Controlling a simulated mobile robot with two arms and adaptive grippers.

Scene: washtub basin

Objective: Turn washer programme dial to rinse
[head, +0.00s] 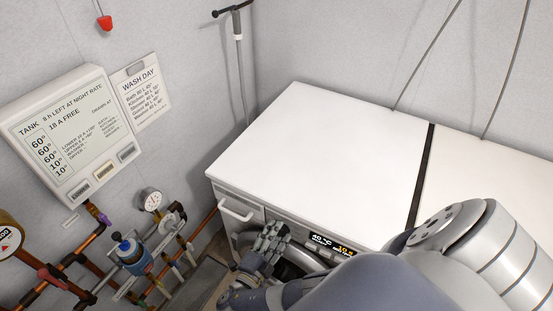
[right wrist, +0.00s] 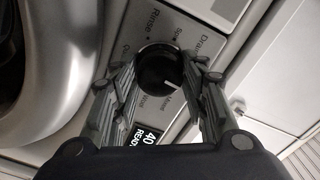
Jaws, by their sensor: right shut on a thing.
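The washer (head: 315,150) stands in the corner with a white top. Its display (head: 330,243) reads 40 °C at the front edge, and part of the display (right wrist: 145,136) shows in the right wrist view. The round black programme dial (right wrist: 158,66) has a white pointer line aimed to the lower right, away from the printed word Rinse (right wrist: 153,19) above it. My right gripper (right wrist: 158,76) is shut on the dial, a finger on each side. In the head view my right gripper (head: 270,243) is at the washer front and hides the dial. My left gripper is not in view.
A drawer handle (head: 236,211) sticks out left of my right gripper. Copper pipes with a gauge (head: 150,199) and a blue canister (head: 130,254) stand to the left. A tank panel (head: 75,135) and a wash day card (head: 141,95) hang on the wall.

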